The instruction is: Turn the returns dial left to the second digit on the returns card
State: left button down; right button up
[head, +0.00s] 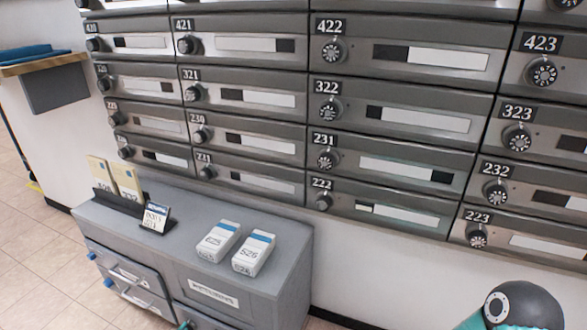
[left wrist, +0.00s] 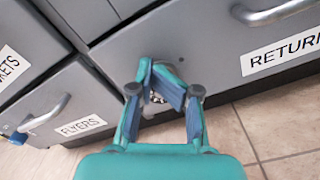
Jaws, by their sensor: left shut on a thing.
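In the left wrist view my left gripper (left wrist: 160,84) is shut on the returns dial (left wrist: 156,97), low on the grey cabinet front. Only a small dark and white part of the dial shows between the blue fingers, so its setting cannot be read. In the head view only a teal bit of that gripper (head: 187,324) shows at the bottom edge. A small white card with a blue top (head: 155,217) leans on the cabinet top; its print is too small to read surely.
The grey cabinet (head: 285,235) carries a black holder with two cream cards (head: 126,178) and two white boxes (head: 217,241). A handled drawer labelled RETURN (left wrist: 283,50) and a FLYERS drawer (left wrist: 82,128) flank the dial. Mailboxes with dials (head: 250,125) fill the wall.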

pick_arm(q)
jog(key=shift+s+d+f, duration=0.15)
jog(key=shift+d+f, duration=0.3)
jog(key=shift+d, duration=0.15)
jog(key=shift+s+a+f, duration=0.1)
jog(key=shift+a, duration=0.15)
jog(key=shift+s, duration=0.1)
jog(key=shift+s+d+r, duration=0.15)
jog(key=shift+d+r, duration=0.1)
jog(key=p+v, duration=0.2)
jog(key=v, duration=0.3)
jog(key=shift+s+r, duration=0.15)
jog(key=shift+s, duration=0.2)
